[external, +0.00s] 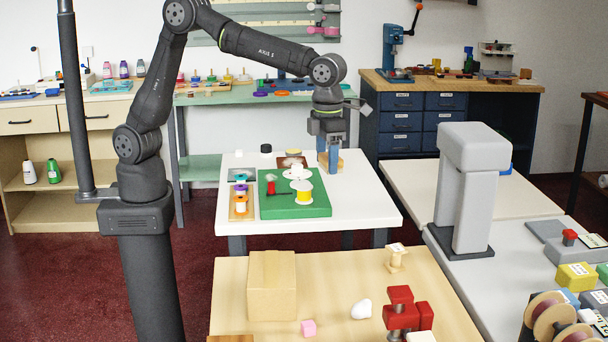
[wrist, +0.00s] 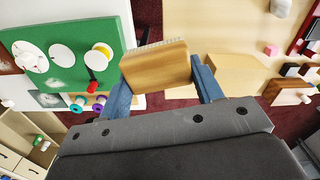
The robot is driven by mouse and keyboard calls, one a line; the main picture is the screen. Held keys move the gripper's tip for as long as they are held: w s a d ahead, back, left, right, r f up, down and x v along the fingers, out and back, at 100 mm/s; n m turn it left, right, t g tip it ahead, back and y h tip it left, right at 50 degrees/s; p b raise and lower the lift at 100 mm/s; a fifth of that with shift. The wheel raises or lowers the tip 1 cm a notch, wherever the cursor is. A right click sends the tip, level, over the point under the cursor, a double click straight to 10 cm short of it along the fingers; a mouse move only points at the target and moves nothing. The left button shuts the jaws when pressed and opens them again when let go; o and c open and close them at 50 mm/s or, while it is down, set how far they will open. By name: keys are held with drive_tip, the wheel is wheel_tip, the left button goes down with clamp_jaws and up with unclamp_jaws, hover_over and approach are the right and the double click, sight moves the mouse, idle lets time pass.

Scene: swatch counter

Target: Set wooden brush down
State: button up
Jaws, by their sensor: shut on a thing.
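The wooden brush (wrist: 155,66) is a light wood block with pale bristles along its far edge in the wrist view. My gripper (wrist: 160,76) is shut on it, with one blue finger at each end of the block. In the external view my gripper (external: 333,168) points down at the back right of the white table (external: 360,212). The brush (external: 341,159) shows there partly behind the fingers. I cannot tell whether it touches the tabletop.
A green board (external: 290,211) with white discs and a yellow spool (external: 303,192) lies left of my gripper. A wooden tray (external: 240,215) with colored spools is further left. The white table's front right is clear. A cardboard box (external: 271,286) stands on the nearer wooden table.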

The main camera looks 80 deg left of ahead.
drive_tip(key=s+d+f+m, duration=0.2)
drive_tip(key=d, duration=0.7)
hover_over(325, 269)
wheel_tip(325, 269, down, 16)
drive_tip(key=shift+r, duration=0.2)
drive_tip(key=shift+f, duration=2.05)
drive_tip(key=shift+f, duration=0.1)
drive_tip(key=o, duration=1)
drive_tip(key=shift+f, duration=0.1)
drive_tip(key=shift+c, duration=0.2)
wheel_tip(325, 269, up, 12)
drive_tip(key=shift+r, duration=0.2)
